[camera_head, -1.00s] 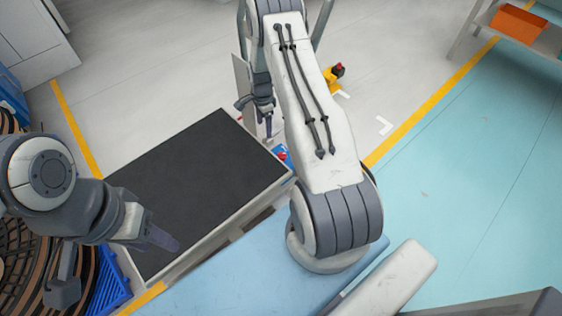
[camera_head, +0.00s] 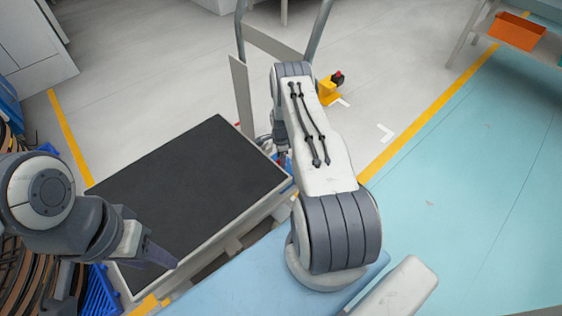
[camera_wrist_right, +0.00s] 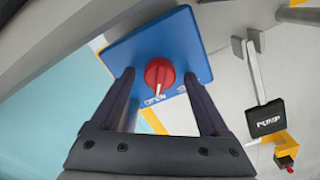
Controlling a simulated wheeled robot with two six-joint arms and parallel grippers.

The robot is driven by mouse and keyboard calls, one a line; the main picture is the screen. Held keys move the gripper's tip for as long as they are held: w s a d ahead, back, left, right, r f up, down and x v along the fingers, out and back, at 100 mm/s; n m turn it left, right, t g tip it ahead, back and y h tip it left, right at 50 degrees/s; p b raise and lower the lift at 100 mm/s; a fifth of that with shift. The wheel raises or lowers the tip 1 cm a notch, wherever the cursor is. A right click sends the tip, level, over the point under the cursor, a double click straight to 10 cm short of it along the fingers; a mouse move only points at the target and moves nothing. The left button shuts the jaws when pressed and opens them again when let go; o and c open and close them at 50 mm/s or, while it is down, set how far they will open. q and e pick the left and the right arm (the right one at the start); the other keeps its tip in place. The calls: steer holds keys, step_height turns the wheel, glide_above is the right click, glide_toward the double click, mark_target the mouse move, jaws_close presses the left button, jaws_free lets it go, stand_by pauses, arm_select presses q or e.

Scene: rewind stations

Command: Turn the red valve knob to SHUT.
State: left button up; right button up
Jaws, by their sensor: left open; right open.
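The red valve knob (camera_wrist_right: 160,73) sits on a blue plate (camera_wrist_right: 196,42) in the right wrist view. Its white pointer mark points down toward a white label that reads like OPEN. My right gripper (camera_wrist_right: 159,76) is open, with one finger to each side of the knob in this view; I cannot tell whether either touches it. In the head view the right arm hides most of the knob and plate; a bit of blue shows beside the black-topped table. My left gripper (camera_head: 160,258) is open and empty over that table's near left part.
The black-topped table (camera_head: 185,190) is bare. A black PUMP plate (camera_wrist_right: 266,118) on a grey lever and a yellow block with a red top (camera_head: 330,88) stand near the valve. An orange bin (camera_head: 516,31) sits on a shelf at top right.

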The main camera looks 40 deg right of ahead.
steer(key=shift+f, duration=0.1)
jaws_close()
steer(key=shift+n, duration=0.4)
steer(key=shift+n+b, duration=0.5)
steer(key=shift+n, duration=0.5)
steer(key=n+b, duration=0.1)
steer(key=n, duration=0.2)
steer(key=shift+n, duration=0.4)
steer(key=n, duration=0.3)
steer(key=shift+n+b, duration=0.45)
steer(key=shift+n, duration=1.65)
